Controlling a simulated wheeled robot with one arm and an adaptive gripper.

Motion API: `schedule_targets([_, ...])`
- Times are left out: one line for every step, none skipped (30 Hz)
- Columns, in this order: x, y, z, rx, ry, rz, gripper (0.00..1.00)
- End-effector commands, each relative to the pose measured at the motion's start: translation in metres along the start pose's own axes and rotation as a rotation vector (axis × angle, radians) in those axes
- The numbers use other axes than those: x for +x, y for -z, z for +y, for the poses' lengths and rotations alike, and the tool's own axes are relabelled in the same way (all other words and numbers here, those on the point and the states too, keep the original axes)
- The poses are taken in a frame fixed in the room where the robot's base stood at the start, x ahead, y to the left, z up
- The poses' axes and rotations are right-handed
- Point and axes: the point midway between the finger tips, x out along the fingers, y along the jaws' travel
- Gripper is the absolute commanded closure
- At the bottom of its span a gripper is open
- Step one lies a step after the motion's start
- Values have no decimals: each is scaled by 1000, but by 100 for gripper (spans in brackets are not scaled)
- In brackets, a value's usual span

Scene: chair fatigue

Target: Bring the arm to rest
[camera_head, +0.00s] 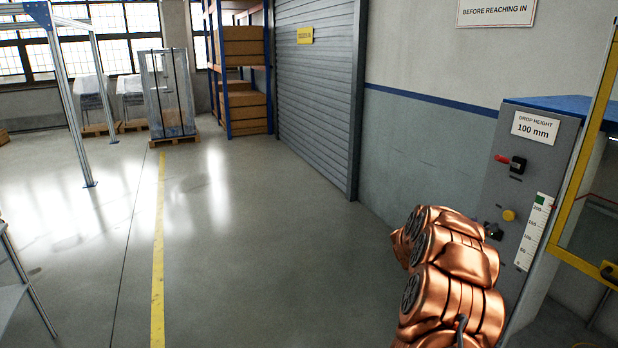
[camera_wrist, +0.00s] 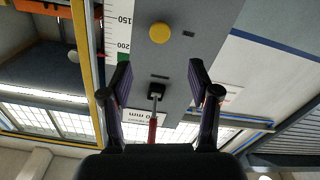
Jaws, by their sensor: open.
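My copper-coloured arm (camera_head: 450,275) is bent at the lower right of the head view, in front of a grey control panel (camera_head: 545,150). My gripper (camera_wrist: 158,82) shows in the wrist view with its two dark fingers spread apart. The fingers frame a black switch with a red handle (camera_wrist: 154,120) on the panel, and nothing is visibly held between them. I cannot tell whether they touch the panel. In the head view the red-handled switch (camera_head: 508,161) is uncovered on the panel, and my fingers cannot be made out clearly.
The panel bears a yellow button (camera_head: 509,215), a scale (camera_head: 534,231) and a drop height sign (camera_head: 534,128). A yellow frame (camera_head: 588,130) stands at the right. A roller shutter (camera_head: 315,90), shelving (camera_head: 240,80) and wrapped pallet (camera_head: 168,95) stand behind. The floor (camera_head: 240,270) is clear.

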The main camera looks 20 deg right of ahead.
Motion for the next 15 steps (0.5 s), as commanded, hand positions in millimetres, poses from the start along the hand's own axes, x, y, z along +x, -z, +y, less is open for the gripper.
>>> schedule_targets([0, 0, 0, 0, 0, 0, 39])
schedule_targets([0, 0, -1, 1, 3, 0, 39])
schedule_targets([-2, 2, -3, 4, 11, -1, 39])
schedule_targets([-4, 4, -6, 8, 24, -2, 39])
schedule_targets([-7, 6, -10, 15, 42, -4, 39])
schedule_targets([-13, 12, -19, 26, 75, -6, 39])
schedule_targets([-18, 16, -27, 37, 108, -9, 39])
schedule_targets([-26, 20, -37, 47, 149, -16, 39])
schedule_targets([-38, 29, -50, 65, 209, -23, 39])
schedule_targets([-49, 36, -62, 79, 260, -29, 39])
schedule_targets([-61, 42, -73, 92, 315, -39, 39])
schedule_targets([-80, 50, -89, 103, 389, -52, 39])
schedule_targets([-95, 55, -100, 113, 445, -63, 39])
schedule_targets([-109, 62, -109, 121, 499, -73, 39])
schedule_targets([-130, 69, -120, 130, 569, -89, 39])
